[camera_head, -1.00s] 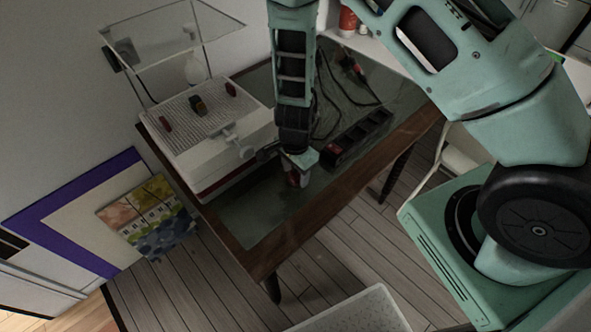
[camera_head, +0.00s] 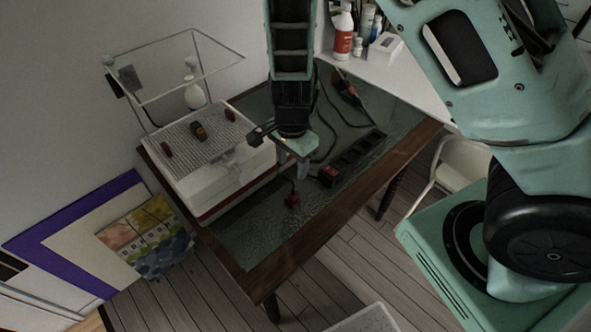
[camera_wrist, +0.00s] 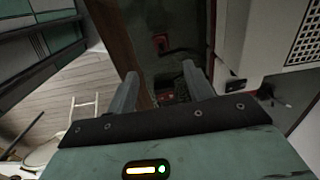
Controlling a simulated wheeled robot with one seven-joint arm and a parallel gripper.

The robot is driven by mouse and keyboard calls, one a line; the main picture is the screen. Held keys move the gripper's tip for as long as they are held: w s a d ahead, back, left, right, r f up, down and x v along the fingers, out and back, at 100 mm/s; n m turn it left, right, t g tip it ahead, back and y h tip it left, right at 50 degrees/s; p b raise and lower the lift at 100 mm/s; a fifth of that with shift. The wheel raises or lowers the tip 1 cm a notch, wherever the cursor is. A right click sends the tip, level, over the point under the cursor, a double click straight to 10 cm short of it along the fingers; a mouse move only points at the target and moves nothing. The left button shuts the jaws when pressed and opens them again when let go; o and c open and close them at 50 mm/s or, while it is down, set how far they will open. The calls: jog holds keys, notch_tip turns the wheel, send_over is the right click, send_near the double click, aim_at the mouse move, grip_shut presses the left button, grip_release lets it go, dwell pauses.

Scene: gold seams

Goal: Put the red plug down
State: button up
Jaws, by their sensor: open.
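The red plug (camera_head: 292,200) rests on the dark green top of the table (camera_head: 262,232), in front of the white machine. In the wrist view the red plug (camera_wrist: 160,42) shows beyond the fingertips. My gripper (camera_head: 303,172) is open and empty, above and slightly behind the plug, apart from it. In the wrist view the two fingers of my gripper (camera_wrist: 163,84) stand apart with nothing between them.
A black power strip (camera_head: 357,157) with a red end lies right of the plug. The white machine (camera_head: 225,180) stands left, with its clear frame above. Dark cables and a red-and-black tool (camera_head: 346,88) lie behind. The table's front area is clear.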

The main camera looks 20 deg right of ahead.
jog(key=s+a+r+n+g+y, duration=0.1)
jog(key=s+a+r+n+y, duration=0.1)
jog(key=s+a+r+n, duration=0.8)
jog(key=s+d+r+n+t+h, duration=0.1)
jog(key=s+d+r+n, duration=0.3)
jog(key=s+r+n, duration=0.5)
jog(key=s+n, duration=0.1)
jog(key=n, duration=0.2)
jog(key=shift+r, duration=0.35)
